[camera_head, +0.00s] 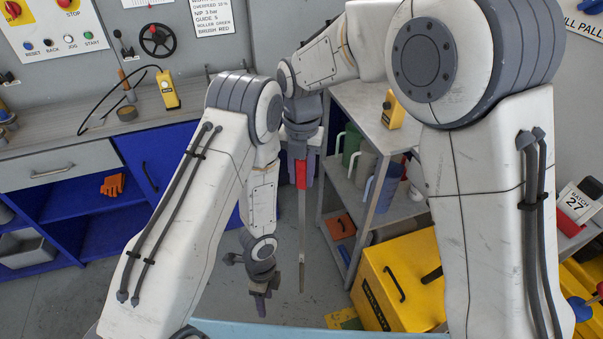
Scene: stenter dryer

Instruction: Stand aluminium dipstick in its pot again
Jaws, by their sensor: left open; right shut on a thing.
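The aluminium dipstick (302,235) is a long thin grey rod with a red part at its top. It hangs close to upright in the middle of the head view, its lower end free above the floor. My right gripper (302,178) is shut around the red top and points down. My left gripper (260,300) is lower and to the left of the rod, open and empty, apart from it. I cannot tell which thing in view is the dipstick's pot.
A grey bench (60,135) with blue cupboards runs along the left wall. A shelf rack (372,95) with green, beige and blue jugs stands right of the dipstick. A yellow box (400,275) stands on the floor in front of it. Grey floor (215,290) is clear at lower left.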

